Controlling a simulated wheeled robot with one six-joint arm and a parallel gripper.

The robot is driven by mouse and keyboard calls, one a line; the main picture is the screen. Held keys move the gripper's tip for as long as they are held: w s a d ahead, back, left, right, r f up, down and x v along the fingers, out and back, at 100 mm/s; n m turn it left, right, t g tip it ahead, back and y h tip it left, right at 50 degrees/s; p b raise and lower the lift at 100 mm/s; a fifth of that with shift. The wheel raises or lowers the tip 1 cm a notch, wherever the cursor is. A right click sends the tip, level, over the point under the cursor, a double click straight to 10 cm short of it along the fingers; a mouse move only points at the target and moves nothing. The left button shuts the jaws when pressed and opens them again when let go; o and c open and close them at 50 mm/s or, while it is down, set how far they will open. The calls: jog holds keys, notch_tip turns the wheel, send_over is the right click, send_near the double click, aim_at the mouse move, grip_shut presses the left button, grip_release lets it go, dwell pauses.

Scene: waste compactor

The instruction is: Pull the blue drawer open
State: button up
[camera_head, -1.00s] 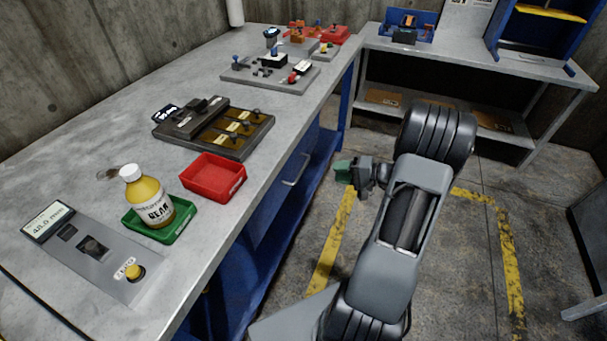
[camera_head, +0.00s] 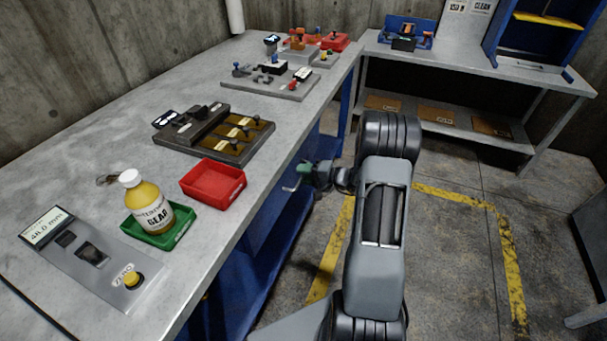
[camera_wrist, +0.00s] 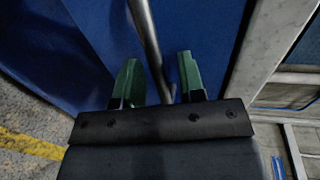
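The blue drawer (camera_wrist: 210,40) fills much of the wrist view, its front under the workbench edge. Its metal bar handle (camera_wrist: 148,40) runs between the two green fingertips of my gripper (camera_wrist: 160,80), with a gap visible on each side. My gripper is open around the handle. In the head view my gripper (camera_head: 308,172) is at the bench's front side, beside the handle (camera_head: 291,187). The drawer front (camera_head: 272,215) is mostly in shadow there and looks flush with the bench.
The grey workbench (camera_head: 90,120) carries a red tray (camera_head: 213,182), a green tray (camera_head: 165,238) with a yellow bottle (camera_head: 148,203), and a dark fixture (camera_head: 215,135). A second bench (camera_head: 480,70) stands at the back right. The floor right of my arm is clear.

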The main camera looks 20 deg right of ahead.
jog(key=shift+w+a, duration=0.15)
jog(key=shift+c, duration=0.2)
grip_shut()
dwell(0.4)
